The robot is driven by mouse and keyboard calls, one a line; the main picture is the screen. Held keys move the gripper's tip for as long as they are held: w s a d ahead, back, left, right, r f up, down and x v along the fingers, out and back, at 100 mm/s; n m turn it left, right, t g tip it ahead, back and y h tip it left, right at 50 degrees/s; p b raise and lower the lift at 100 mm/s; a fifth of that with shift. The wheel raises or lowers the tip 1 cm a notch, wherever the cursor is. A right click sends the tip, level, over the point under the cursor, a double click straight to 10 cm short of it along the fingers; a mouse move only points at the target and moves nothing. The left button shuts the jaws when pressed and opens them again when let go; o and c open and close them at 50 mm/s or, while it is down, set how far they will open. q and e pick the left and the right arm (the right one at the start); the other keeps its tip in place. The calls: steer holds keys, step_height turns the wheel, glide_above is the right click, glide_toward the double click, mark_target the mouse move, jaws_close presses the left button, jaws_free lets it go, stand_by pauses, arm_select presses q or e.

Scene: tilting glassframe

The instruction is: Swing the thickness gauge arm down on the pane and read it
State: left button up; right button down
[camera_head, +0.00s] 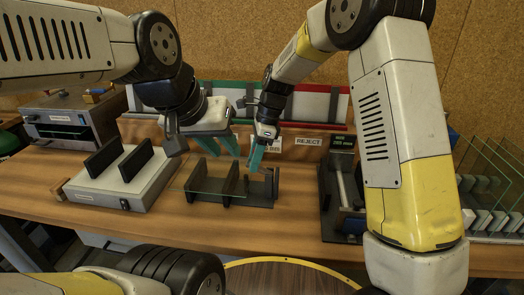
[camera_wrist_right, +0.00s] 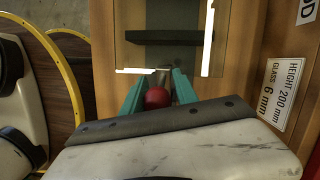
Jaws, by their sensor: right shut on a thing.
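A clear glass pane (camera_head: 208,180) lies over a low stand with dark uprights (camera_head: 230,178); its bright edges (camera_wrist_right: 207,45) also show in the right wrist view. My right gripper (camera_head: 253,163) is at the right end of the stand. In the right wrist view its teal fingers (camera_wrist_right: 158,82) are shut on a red ball knob (camera_wrist_right: 157,97), beside the pane's near edge. The rest of the gauge arm is mostly hidden. My left gripper (camera_head: 221,153) is open and empty above and behind the pane.
A grey block with two black pads (camera_head: 118,178) stands left of the stand. A device with a dark display reading about 205 mm (camera_head: 343,143) is to the right, near racked glass panes (camera_head: 490,175). A REJECT label (camera_head: 308,141) is behind. The bench front is clear.

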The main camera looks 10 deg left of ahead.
steer(key=shift+s+a+f, duration=0.1)
steer(key=shift+s+f, duration=0.1)
steer(key=shift+s, duration=0.25)
steer(key=c, duration=1.1)
jaws_free()
steer(key=shift+w+r, duration=0.1)
steer(key=shift+w, duration=0.1)
steer(key=shift+r, duration=0.15)
steer(key=shift+w+r, duration=0.1)
steer(key=shift+r, duration=0.25)
steer(key=v, duration=0.7)
steer(key=shift+f, duration=0.1)
